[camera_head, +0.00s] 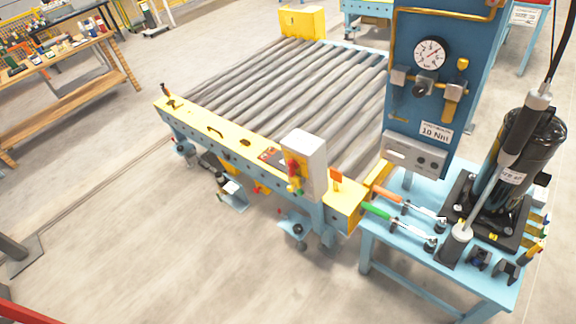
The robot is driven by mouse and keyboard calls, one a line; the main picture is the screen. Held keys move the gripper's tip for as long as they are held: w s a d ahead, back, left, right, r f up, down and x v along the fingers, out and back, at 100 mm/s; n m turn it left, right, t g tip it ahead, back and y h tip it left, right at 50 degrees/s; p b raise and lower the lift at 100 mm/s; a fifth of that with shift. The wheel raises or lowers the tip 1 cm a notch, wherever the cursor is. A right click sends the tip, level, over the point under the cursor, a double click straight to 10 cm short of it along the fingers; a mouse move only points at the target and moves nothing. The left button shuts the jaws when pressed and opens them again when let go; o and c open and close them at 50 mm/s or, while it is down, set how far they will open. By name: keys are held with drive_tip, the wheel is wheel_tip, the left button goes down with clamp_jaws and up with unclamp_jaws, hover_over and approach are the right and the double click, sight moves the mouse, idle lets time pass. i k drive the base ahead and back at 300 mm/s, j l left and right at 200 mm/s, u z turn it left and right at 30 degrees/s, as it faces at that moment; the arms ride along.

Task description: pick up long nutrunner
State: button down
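A long, slim tool with a black body and a thin pale shaft (487,199), which looks like the long nutrunner, leans at a slant over the blue table at the right. A dark cable runs up from its top. Its lower end meets a dark upright holder (452,250) with a pale top. Two shorter tools lie on the table to the left, one with an orange handle (386,194) and one with a green handle (376,211). My gripper is not in view.
A black compressor (541,142) on a dark base stands close behind the slanted tool. A blue panel (433,100) with a gauge rises behind the table (400,272). A roller conveyor (290,90) fills the middle. Open floor (170,250) lies front left. A workbench (60,55) stands far left.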

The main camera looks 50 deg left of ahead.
sight(538, 100)
drive_tip(key=u, duration=1.4)
drive_tip(key=z, duration=1.4)
drive_tip(key=i+j+z, duration=0.85)
drive_tip(key=j, duration=0.25)
drive_tip(key=i+j+z, duration=0.3)
drive_tip(key=j, duration=0.15)
